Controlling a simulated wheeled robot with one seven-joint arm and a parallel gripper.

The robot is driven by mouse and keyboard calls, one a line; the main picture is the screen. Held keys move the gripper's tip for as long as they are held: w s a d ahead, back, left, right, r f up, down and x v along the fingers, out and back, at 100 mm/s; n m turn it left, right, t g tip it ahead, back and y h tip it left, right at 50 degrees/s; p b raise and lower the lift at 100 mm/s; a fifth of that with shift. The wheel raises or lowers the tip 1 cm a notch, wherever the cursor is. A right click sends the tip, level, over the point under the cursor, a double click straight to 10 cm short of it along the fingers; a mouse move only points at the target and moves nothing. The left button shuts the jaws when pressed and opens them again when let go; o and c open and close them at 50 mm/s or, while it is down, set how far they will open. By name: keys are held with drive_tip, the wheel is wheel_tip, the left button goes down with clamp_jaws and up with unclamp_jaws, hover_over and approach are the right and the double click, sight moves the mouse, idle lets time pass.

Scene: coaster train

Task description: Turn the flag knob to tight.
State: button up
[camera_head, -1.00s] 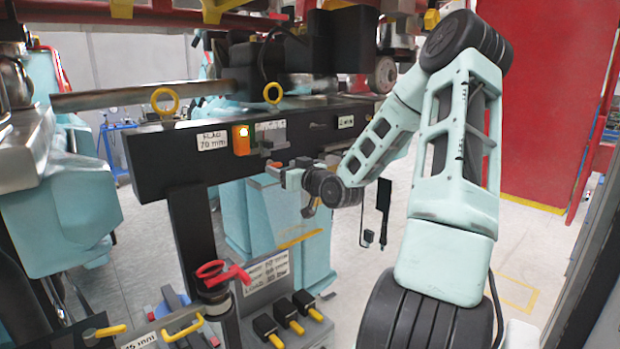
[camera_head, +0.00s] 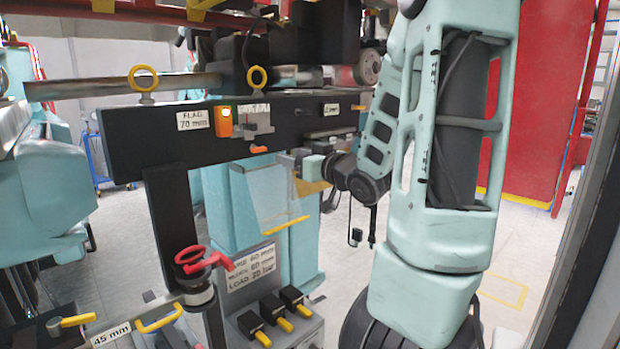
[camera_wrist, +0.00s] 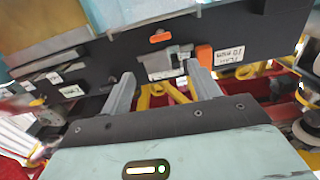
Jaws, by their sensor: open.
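Yellow rings (camera_head: 144,78) stand on the beam's top. A red-handled valve (camera_head: 193,262) and a console (camera_head: 270,318) with several yellow-tipped levers are below. A larger label (camera_head: 251,269) stands behind the levers. Floor is open at the right.

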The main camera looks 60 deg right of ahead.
drive_tip(key=b+v, duration=0.4)
drive_tip(key=b, duration=0.1)
drive_tip(key=shift+s+a+f, duration=0.1)
drive_tip(key=shift+a+f, duration=0.05)
idle(0.7)
